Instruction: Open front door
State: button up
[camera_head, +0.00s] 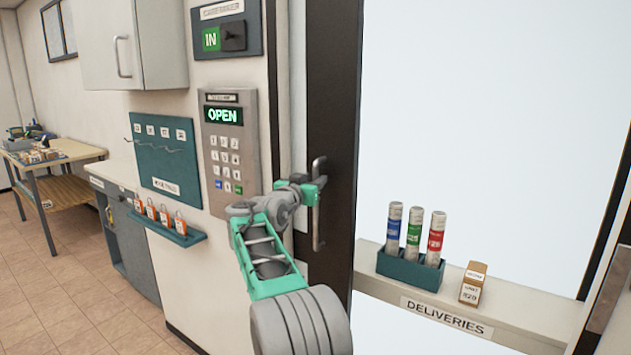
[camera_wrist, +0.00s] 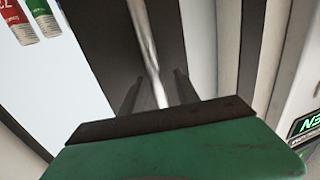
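The front door (camera_head: 335,120) has a dark frame beside a large bright pane. Its vertical metal handle (camera_head: 318,235) stands on the dark frame in the head view. My gripper (camera_head: 319,187) is at the upper half of the handle. In the wrist view the handle (camera_wrist: 146,40) runs down between my two dark fingers (camera_wrist: 157,90). A small gap shows on each side of the handle, so the fingers look open around it. The keypad (camera_head: 230,155) left of the door reads "OPEN" in green.
A "DELIVERIES" shelf (camera_head: 445,318) runs right of the door edge, bearing a teal rack (camera_head: 410,272) with three tubes and a small box (camera_head: 473,284). A teal ledge (camera_head: 168,228) with several orange padlocks juts from the wall at left. Open floor (camera_head: 75,300) lies at lower left.

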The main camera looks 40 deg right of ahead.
jog(key=b+v, duration=0.1)
jog(key=v, duration=0.5)
jog(key=shift+s+a, duration=0.2)
jog(key=shift+a, duration=0.1)
jog(key=s+a+f+n+y+p, duration=0.25)
jog(key=s+a+f+y, duration=0.2)
jog(key=a, duration=0.45)
jog(key=s+a+f+n+y+p, duration=0.2)
jog(key=s+a+f+n+y, duration=0.3)
jog(key=a, duration=0.4)
jog(key=s+a+f+n+g+y+p, duration=0.1)
jog(key=s+a+f+g+y, duration=0.1)
jog(key=s+a+f, duration=0.2)
jog(key=s+a+f+n+g+y+p, duration=0.1)
jog(key=s+a+f, duration=0.3)
jog(key=s, duration=0.6)
jog(key=s+a+f+n+g+y+p, duration=0.1)
jog(key=s+a+f+n+g+y, duration=0.1)
jog(key=s+a+f, duration=0.3)
jog(key=s+a+y, duration=0.1)
jog(key=s+a, duration=0.1)
jog(key=shift+s+a+n+g, duration=0.2)
jog(key=shift+a+n+g, duration=0.15)
jog(key=shift+a+g, duration=0.05)
